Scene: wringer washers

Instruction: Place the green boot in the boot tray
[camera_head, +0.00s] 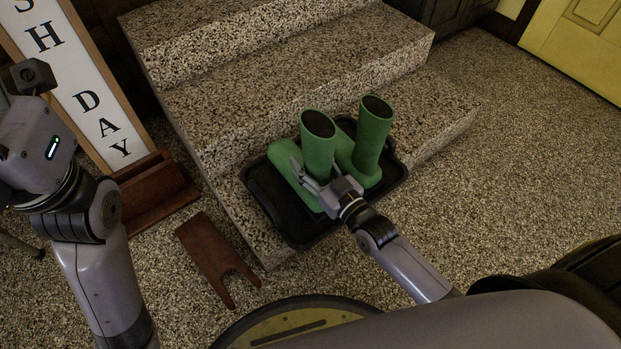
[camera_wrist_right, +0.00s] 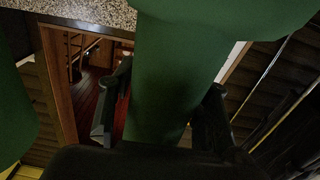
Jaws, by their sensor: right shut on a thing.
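Two green boots stand upright side by side in the black boot tray (camera_head: 262,196). My right gripper (camera_head: 322,184) is at the lower shaft of the left green boot (camera_head: 317,150) and is shut on it. The right green boot (camera_head: 371,140) stands just beside it, to the right. In the right wrist view, the held boot (camera_wrist_right: 160,75) fills the space between the fingers of the right gripper (camera_wrist_right: 163,112). Whether the held boot's sole touches the tray cannot be told. My left arm shows at the left, but its fingers are out of the picture.
The tray lies against speckled stone steps (camera_head: 260,75). A brown wooden bootjack (camera_head: 212,255) lies on the floor to its left. A framed sign (camera_head: 75,75) leans behind a wooden box (camera_head: 155,195). A yellow door (camera_head: 580,45) is at the far right. Floor right of the tray is clear.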

